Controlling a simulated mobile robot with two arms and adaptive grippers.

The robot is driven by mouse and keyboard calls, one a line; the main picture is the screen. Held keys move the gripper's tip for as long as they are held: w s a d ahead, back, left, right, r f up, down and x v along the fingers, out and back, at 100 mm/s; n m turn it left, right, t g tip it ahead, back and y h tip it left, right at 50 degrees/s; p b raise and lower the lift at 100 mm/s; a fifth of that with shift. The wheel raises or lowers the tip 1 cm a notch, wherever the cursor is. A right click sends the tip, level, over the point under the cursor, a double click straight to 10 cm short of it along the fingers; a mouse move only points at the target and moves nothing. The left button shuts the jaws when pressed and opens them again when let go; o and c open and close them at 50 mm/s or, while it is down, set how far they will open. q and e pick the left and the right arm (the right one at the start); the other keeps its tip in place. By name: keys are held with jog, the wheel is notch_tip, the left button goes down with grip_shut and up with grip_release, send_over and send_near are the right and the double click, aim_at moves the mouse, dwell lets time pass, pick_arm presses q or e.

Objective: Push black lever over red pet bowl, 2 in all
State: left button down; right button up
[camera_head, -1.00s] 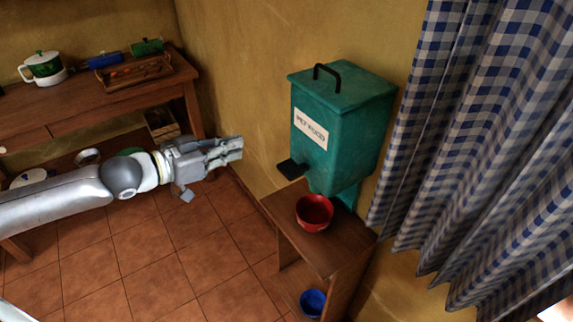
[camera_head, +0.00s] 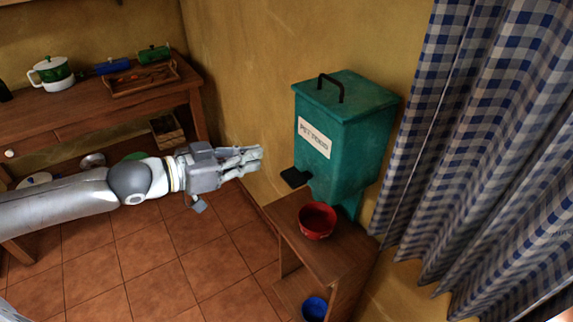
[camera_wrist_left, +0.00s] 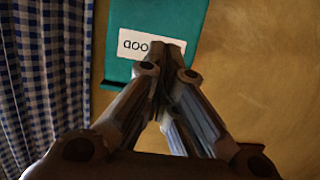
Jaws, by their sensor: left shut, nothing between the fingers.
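A teal pet food dispenser (camera_head: 345,130) stands at the back of a small wooden stand, with a white label on its front. Its black lever (camera_head: 295,177) sticks out low at the front left. The red pet bowl (camera_head: 317,221) stands upright on the stand's top, below the dispenser; I cannot tell whether it holds anything. My left gripper (camera_head: 258,160) is shut and empty, left of the lever and a little above it, apart from it. In the left wrist view the shut fingers (camera_wrist_left: 172,52) point at the dispenser (camera_wrist_left: 190,15), covering part of its label. My right gripper is not in view.
A blue bowl (camera_head: 314,309) sits on the stand's lower shelf. A checked curtain (camera_head: 470,140) hangs close on the right. A wooden table (camera_head: 100,105) at the back left holds a teapot (camera_head: 52,73) and a tray (camera_head: 143,78). The tiled floor (camera_head: 180,260) is open.

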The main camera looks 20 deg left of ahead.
pick_arm(q)
jog(key=d, duration=0.1)
jog(key=p, duration=0.3)
send_over(285, 179)
jog(key=shift+d+f, duration=0.1)
jog(key=shift+f, duration=0.75)
notch_tip(285, 179, down, 4)
jog(key=shift+w+d+r+p, duration=0.15)
jog(key=shift+r+p, duration=0.1)
jog(key=shift+p, duration=0.25)
jog(key=shift+f, duration=0.5)
notch_tip(285, 179, down, 4)
jog(key=b, duration=0.3)
jog(key=shift+r, duration=0.25)
